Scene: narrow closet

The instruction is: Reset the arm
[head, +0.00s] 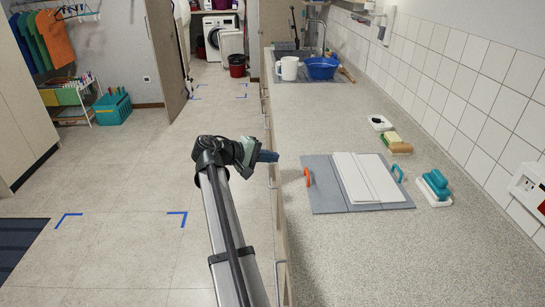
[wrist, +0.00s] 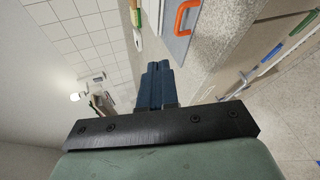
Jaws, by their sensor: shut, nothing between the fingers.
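My gripper (head: 268,156) is at the end of my arm, over the left edge of the counter in the head view. It points right, toward the grey mat. In the wrist view my gripper (wrist: 156,68) shows two blue fingers pressed together with nothing between them. My arm reaches up from the bottom of the head view and is held out straight, with the wrist bent to the right.
A grey mat (head: 323,196) with white panels (head: 368,178) and an orange handle (head: 307,177) lies right of my gripper. A blue basin (head: 322,68) stands farther back. The front counter is clear.

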